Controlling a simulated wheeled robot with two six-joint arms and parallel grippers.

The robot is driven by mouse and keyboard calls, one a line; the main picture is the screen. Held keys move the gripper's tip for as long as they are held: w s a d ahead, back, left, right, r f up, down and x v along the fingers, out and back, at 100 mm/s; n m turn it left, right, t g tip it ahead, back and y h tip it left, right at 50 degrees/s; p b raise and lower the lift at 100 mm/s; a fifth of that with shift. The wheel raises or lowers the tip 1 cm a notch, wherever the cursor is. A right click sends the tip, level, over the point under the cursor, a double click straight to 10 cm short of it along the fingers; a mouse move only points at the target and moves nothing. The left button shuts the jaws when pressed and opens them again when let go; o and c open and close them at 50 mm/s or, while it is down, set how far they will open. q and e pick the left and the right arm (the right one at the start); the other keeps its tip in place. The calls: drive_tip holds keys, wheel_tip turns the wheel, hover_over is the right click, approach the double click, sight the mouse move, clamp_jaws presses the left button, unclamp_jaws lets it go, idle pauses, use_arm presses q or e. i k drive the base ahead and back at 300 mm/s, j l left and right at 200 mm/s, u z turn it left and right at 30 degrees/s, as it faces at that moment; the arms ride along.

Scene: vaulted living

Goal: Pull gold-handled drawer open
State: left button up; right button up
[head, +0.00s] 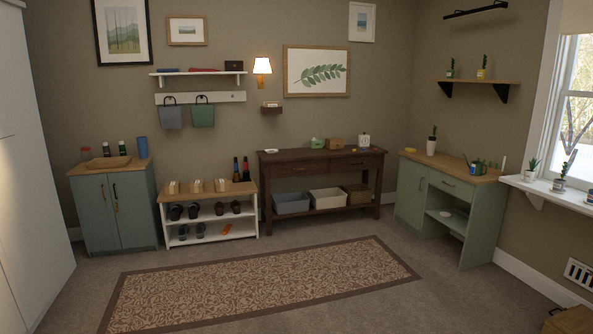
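The dark wooden console table (268,182) stands against the back wall and has two shut drawers side by side, a left drawer (296,170) and a right drawer (362,163). Their handles are too small to tell the colour. The green desk (483,224) at the right has one shut drawer (451,187) under its wooden top, with a small handle (448,184) whose colour is unclear. A door is to the left of this drawer. Neither of my grippers is in view.
A patterned rug (250,283) lies on open carpet. A blue-grey cabinet (98,212) and a white shoe bench (212,243) stand left of the console table. Bins (291,203) fill its lower shelf. A wooden piece (572,321) shows at the bottom right.

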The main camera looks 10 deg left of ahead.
sight(314, 166)
drive_tip(key=i, duration=4.6)
drive_tip(key=i+z, duration=0.1)
drive_tip(key=i, duration=0.6)
drive_tip(key=i+j, duration=0.2)
drive_tip(key=i, duration=0.55)
drive_tip(key=i+j+z, duration=0.15)
drive_tip(key=i, duration=0.55)
